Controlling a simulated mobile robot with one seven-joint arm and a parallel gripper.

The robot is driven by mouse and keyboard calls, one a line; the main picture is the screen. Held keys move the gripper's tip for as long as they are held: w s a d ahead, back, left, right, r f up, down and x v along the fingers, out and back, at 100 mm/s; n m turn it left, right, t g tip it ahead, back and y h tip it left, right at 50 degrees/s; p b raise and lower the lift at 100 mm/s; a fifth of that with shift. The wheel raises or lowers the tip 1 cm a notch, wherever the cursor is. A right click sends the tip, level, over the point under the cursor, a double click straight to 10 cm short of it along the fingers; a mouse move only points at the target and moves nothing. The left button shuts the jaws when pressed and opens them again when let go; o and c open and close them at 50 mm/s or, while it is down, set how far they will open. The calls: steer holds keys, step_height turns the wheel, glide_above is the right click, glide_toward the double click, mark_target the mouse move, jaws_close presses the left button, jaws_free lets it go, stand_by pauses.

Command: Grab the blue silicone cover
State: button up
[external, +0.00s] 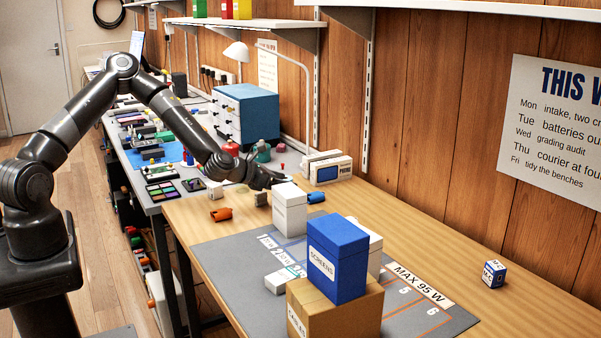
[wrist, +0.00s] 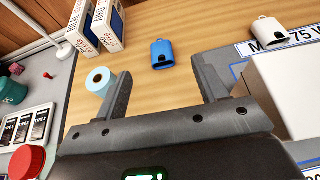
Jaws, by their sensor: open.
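The blue silicone cover (wrist: 162,54) lies on the wooden bench top in the wrist view, just beyond my fingertips and between their lines. It is small and rounded, with a dark opening at its near end. In the external view the blue cover (external: 316,198) shows behind the tall white box, partly hidden. My gripper (wrist: 160,68) is open and empty, its fingers on either side of bare wood. In the external view my gripper (external: 272,180) is low over the bench, left of the cover.
A white box (wrist: 288,85) stands close by my right finger; a pale blue roll (wrist: 100,81) is beside the left finger. A white cover (wrist: 268,32) lies farther right. Two upright boxes (wrist: 97,22) stand at the back left. An orange cover (external: 221,214) lies near the bench's left edge.

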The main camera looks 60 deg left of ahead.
mark_target(311, 195)
step_height(311, 195, down, 3)
steer(key=shift+f, duration=0.1)
steer(key=shift+w+f, duration=0.2)
steer(key=shift+f, duration=0.1)
steer(key=x, duration=0.4)
steer(key=shift+w, duration=0.25)
steer(key=shift+x, duration=3)
steer(key=shift+a+r, duration=0.15)
steer(key=shift+a, duration=0.1)
steer(key=shift+c, duration=0.5)
steer(key=c, duration=0.9)
steer(key=shift+c, duration=0.2)
